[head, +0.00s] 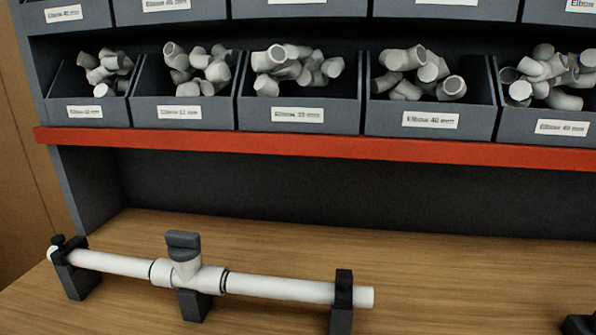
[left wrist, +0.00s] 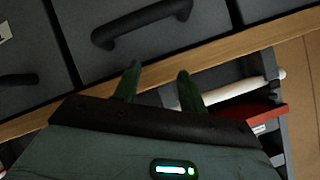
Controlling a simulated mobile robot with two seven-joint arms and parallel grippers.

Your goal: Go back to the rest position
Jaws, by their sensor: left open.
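My left gripper (left wrist: 157,82) shows only in the left wrist view. Its two dark green fingers are apart, with nothing between them. It is near grey drawer fronts and the wooden bench edge (left wrist: 210,68). No gripper shows in the head view, and my right gripper is in neither view. In the head view a white pipe assembly (head: 285,288) lies across dark holders on the bench. A white pipe (left wrist: 245,88) also shows in the left wrist view, beyond the bench edge.
Grey bins of elbow fittings (head: 300,115) stand on a shelf with a red front edge (head: 300,147). The wooden bench top (head: 450,270) is mostly clear right of the pipe. A dark object (head: 578,325) is at the bottom right. A drawer handle (left wrist: 145,22) juts out near my left gripper.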

